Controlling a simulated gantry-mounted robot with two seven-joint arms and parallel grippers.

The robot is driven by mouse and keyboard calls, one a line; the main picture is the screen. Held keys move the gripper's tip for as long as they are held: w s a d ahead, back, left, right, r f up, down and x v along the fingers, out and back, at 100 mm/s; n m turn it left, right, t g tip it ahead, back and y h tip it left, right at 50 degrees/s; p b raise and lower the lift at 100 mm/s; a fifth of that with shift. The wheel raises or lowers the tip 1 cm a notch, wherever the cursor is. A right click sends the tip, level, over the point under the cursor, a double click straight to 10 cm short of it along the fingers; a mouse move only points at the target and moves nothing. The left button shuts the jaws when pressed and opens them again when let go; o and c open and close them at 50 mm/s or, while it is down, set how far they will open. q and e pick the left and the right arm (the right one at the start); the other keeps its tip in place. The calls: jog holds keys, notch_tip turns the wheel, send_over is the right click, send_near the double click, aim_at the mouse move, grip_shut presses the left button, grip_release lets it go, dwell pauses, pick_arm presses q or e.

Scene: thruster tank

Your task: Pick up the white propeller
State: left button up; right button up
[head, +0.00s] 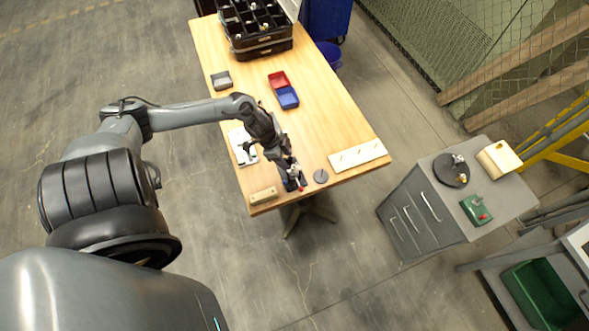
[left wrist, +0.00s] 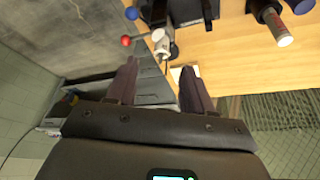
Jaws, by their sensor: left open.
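My left gripper (head: 293,174) hangs over the near right part of the wooden table. In the left wrist view my gripper (left wrist: 159,70) has its two dark fingers apart with nothing between them. I cannot clearly make out a white propeller in either view. My right gripper is not in view.
The wooden table (head: 228,65) holds a black organizer (head: 234,45), a red bin (head: 277,79), a blue bin (head: 288,98), a white strip (head: 358,155), a grey disc (head: 321,176) and a wooden block (head: 263,196). A grey cabinet (head: 412,205) stands at right. The table's middle is clear.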

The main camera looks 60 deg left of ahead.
aim_at(293, 167)
pick_arm(q)
jog(key=shift+x, duration=3.2)
jog(key=shift+w, duration=0.1)
jog(key=shift+c, duration=0.4)
grip_shut()
